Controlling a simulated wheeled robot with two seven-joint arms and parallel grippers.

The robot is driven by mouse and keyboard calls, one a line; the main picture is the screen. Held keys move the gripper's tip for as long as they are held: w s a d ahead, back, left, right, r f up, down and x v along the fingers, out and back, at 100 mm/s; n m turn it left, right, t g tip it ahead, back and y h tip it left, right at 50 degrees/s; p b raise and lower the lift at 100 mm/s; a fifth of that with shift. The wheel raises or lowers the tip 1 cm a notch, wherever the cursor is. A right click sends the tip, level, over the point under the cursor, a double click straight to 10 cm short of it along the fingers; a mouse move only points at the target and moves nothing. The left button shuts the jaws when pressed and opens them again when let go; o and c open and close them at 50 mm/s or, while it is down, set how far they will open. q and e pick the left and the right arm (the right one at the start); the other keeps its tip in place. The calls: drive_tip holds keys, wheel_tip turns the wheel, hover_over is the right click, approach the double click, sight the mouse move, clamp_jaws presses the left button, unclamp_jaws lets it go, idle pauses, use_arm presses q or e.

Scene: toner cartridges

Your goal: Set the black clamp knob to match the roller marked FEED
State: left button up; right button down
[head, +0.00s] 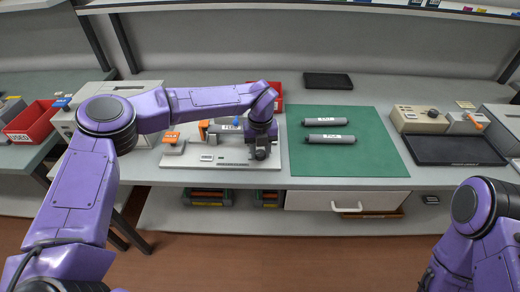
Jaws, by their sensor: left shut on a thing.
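My left gripper (262,153) points down at the right end of a pale fixture board (205,161). It is shut on what appears to be the black clamp knob, which the fingers and wrist mostly hide. A grey roller lies across the fixture behind my wrist, beside an orange upright part (204,129). Two dark grey rollers with white labels lie on the green mat, a rear one (312,122) and a front one (317,138). The label words are too small to read, so I cannot tell which is FEED. My right gripper is out of view; only its arm shows at lower right.
The green mat (376,158) has free room around its rollers. A beige box with a dark knob (418,120) and a black tray (453,150) stand right. A red bin (32,121) stands left. A black pad (328,81) lies behind the mat.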

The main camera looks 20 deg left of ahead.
use_arm(q)
drive_tip(key=shift+m, duration=0.3)
drive_tip(key=m+p, duration=0.2)
drive_tip(key=m, duration=0.2)
drive_tip(key=shift+r+m, duration=0.1)
drive_tip(key=shift+m, duration=0.2)
drive_tip(key=m+p, duration=0.1)
drive_tip(key=m, duration=0.4)
drive_tip(key=shift+m, duration=0.3)
drive_tip(key=m+p, duration=0.2)
drive_tip(key=m, duration=0.3)
drive_tip(key=m+p, duration=0.1)
drive_tip(key=m, duration=0.4)
drive_tip(key=shift+w+m, duration=0.1)
drive_tip(key=shift+m, duration=0.2)
drive_tip(key=o, duration=1)
drive_tip(key=shift+a, duration=0.1)
drive_tip(key=shift+o, duration=0.2)
